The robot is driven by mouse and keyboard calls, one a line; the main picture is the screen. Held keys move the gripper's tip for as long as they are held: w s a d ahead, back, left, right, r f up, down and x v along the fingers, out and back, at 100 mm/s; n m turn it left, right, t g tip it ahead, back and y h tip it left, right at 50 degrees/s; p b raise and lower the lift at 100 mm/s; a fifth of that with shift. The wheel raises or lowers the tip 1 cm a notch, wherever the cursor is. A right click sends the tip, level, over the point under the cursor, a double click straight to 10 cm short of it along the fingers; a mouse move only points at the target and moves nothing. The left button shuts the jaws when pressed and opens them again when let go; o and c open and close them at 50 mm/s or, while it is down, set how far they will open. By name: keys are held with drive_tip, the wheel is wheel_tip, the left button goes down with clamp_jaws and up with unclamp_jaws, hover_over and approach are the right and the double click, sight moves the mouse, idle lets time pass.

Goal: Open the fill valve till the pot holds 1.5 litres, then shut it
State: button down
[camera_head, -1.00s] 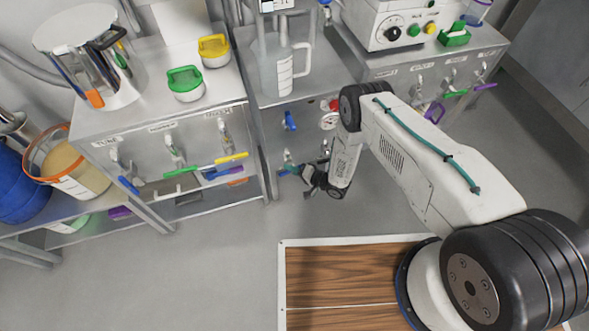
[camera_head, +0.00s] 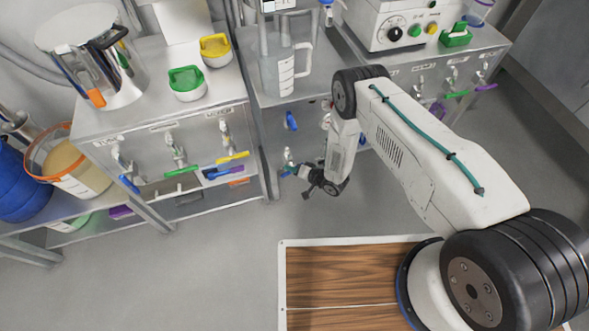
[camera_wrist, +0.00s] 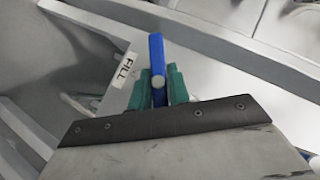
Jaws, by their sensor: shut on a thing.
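In the wrist view a blue lever handle (camera_wrist: 157,68) lies between my gripper's two green fingertips (camera_wrist: 162,88), and my gripper is shut on it. A white label reading FILL (camera_wrist: 123,68) is just left of the handle. In the head view my gripper (camera_head: 294,170) is at the low front of the middle cabinet, at the fill valve (camera_head: 287,155). The fingers largely cover the handle there. A clear jug-like pot (camera_head: 277,76) with a marked scale stands upright on the middle cabinet's top. I cannot make out the liquid level in it.
Another blue handle (camera_head: 291,121) is above my gripper on the same cabinet front. The grey floor (camera_head: 190,270) in front is clear.

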drive_tip(key=shift+s, duration=0.1)
drive_tip(key=c, duration=1.3)
unclamp_jaws()
drive_tip(key=shift+v, duration=3.85)
